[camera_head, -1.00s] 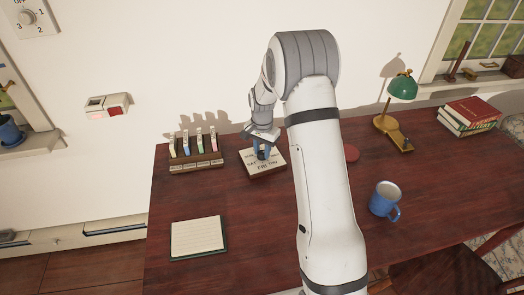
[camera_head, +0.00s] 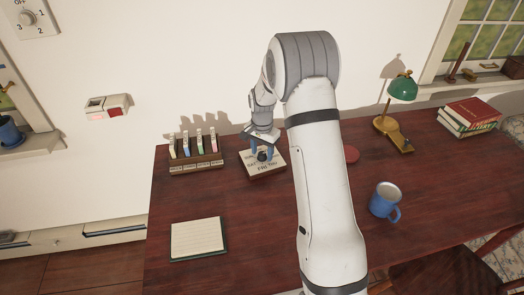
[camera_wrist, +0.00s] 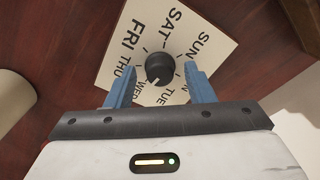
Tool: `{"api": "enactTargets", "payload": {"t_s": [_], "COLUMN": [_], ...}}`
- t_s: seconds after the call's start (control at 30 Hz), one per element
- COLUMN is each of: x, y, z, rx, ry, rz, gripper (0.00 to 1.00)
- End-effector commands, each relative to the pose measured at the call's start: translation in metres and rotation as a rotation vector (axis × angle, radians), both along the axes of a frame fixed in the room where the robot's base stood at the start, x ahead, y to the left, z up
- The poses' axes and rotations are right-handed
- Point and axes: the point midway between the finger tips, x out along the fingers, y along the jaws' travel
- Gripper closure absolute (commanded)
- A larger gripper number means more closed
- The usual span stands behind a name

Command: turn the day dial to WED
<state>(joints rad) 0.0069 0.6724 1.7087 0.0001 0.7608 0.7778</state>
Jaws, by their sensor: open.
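The day dial is a black round knob (camera_wrist: 160,68) on a cream plate (camera_wrist: 222,24) with day names around it. In the wrist view a small pale mark on the knob's lower-left side faces the WED label. The plate also shows in the head view (camera_head: 268,171), lying on the desk. My gripper (camera_wrist: 158,62) is open, with one blue finger on each side of the knob and a visible gap to it. In the head view my gripper (camera_head: 262,151) is over the plate; the lettering is partly hidden there.
A rack with several coloured pieces (camera_head: 196,166) stands just left of the plate. A notepad (camera_head: 198,238) lies at front left. The front middle desk is clear.

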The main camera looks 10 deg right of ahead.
Motion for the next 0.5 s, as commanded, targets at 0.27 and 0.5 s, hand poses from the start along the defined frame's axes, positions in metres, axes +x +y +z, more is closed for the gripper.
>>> {"api": "enactTargets", "payload": {"t_s": [0.27, 0.5], "x": [0.001, 0.001], "y": [0.000, 0.000], "z": [0.024, 0.064], "rx": [0.000, 0.000], "ry": [-0.004, -0.003], "rz": [0.000, 0.000], "gripper": [0.52, 0.52]}}
